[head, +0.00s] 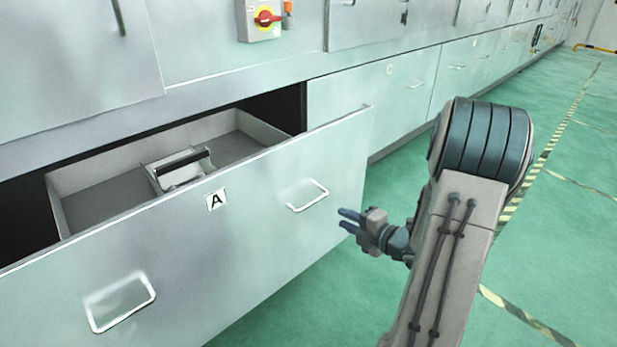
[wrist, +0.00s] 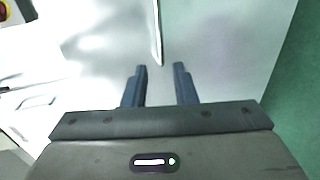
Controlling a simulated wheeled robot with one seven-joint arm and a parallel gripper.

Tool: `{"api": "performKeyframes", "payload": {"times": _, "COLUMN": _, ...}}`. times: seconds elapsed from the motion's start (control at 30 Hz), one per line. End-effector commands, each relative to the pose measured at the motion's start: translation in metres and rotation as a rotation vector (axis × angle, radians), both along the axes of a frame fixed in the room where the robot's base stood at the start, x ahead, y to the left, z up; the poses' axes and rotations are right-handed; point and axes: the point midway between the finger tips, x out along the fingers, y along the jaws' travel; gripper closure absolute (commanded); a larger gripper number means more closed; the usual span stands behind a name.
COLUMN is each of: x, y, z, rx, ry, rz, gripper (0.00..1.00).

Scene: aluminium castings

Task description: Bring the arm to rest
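My gripper (head: 349,220) is in front of the open drawer's front panel, below and to the right of the right handle in the head view. Its two blue-grey fingers (wrist: 161,68) are apart with nothing between them in the wrist view. My arm stands at the right of the head view, its upper link hiding part of the floor. I cannot tell the exact gap between gripper and drawer.
The drawer (head: 260,232) marked A stands pulled out, with a left handle (head: 122,303) and right handle (head: 307,196). A dark-handled metal piece (head: 180,168) lies inside. A red-yellow switch (head: 265,17) is on the cabinet above. Green floor (head: 560,240) is clear at right.

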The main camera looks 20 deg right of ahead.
Motion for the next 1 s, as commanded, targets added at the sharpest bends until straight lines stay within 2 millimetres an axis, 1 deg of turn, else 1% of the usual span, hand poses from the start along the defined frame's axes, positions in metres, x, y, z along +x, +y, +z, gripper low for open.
{"api": "performKeyframes", "payload": {"times": 0.07, "x": 0.0, "y": 0.0, "z": 0.0, "rx": 0.0, "ry": 0.0, "rz": 0.0, "gripper": 0.75}}
{"api": "performKeyframes", "payload": {"times": 0.13, "x": 0.001, "y": 0.0, "z": 0.005, "rx": -0.003, "ry": 0.008, "rz": -0.006, "gripper": 0.75}}
{"api": "performKeyframes", "payload": {"times": 0.17, "x": 0.003, "y": 0.001, "z": 0.009, "rx": -0.003, "ry": 0.014, "rz": -0.012, "gripper": 0.75}}
{"api": "performKeyframes", "payload": {"times": 0.27, "x": 0.009, "y": 0.001, "z": 0.03, "rx": -0.006, "ry": 0.064, "rz": -0.056, "gripper": 0.75}}
{"api": "performKeyframes", "payload": {"times": 0.47, "x": 0.023, "y": 0.0, "z": 0.1, "rx": 0.024, "ry": 0.235, "rz": -0.26, "gripper": 0.75}}
{"api": "performKeyframes", "payload": {"times": 0.5, "x": 0.024, "y": 0.0, "z": 0.114, "rx": 0.039, "ry": 0.268, "rz": -0.31, "gripper": 0.75}}
{"api": "performKeyframes", "payload": {"times": 0.57, "x": 0.024, "y": 0.0, "z": 0.136, "rx": 0.068, "ry": 0.314, "rz": -0.385, "gripper": 0.75}}
{"api": "performKeyframes", "payload": {"times": 0.63, "x": 0.021, "y": 0.002, "z": 0.161, "rx": 0.11, "ry": 0.365, "rz": -0.475, "gripper": 0.75}}
{"api": "performKeyframes", "payload": {"times": 0.77, "x": 0.01, "y": 0.007, "z": 0.209, "rx": 0.208, "ry": 0.449, "rz": -0.642, "gripper": 0.75}}
{"api": "performKeyframes", "payload": {"times": 0.8, "x": 0.005, "y": 0.01, "z": 0.224, "rx": 0.244, "ry": 0.475, "rz": -0.692, "gripper": 0.75}}
{"api": "performKeyframes", "payload": {"times": 0.87, "x": -0.004, "y": 0.016, "z": 0.245, "rx": 0.3, "ry": 0.512, "rz": -0.766, "gripper": 0.75}}
{"api": "performKeyframes", "payload": {"times": 1.0, "x": -0.03, "y": 0.033, "z": 0.292, "rx": 0.446, "ry": 0.602, "rz": -0.929, "gripper": 0.75}}
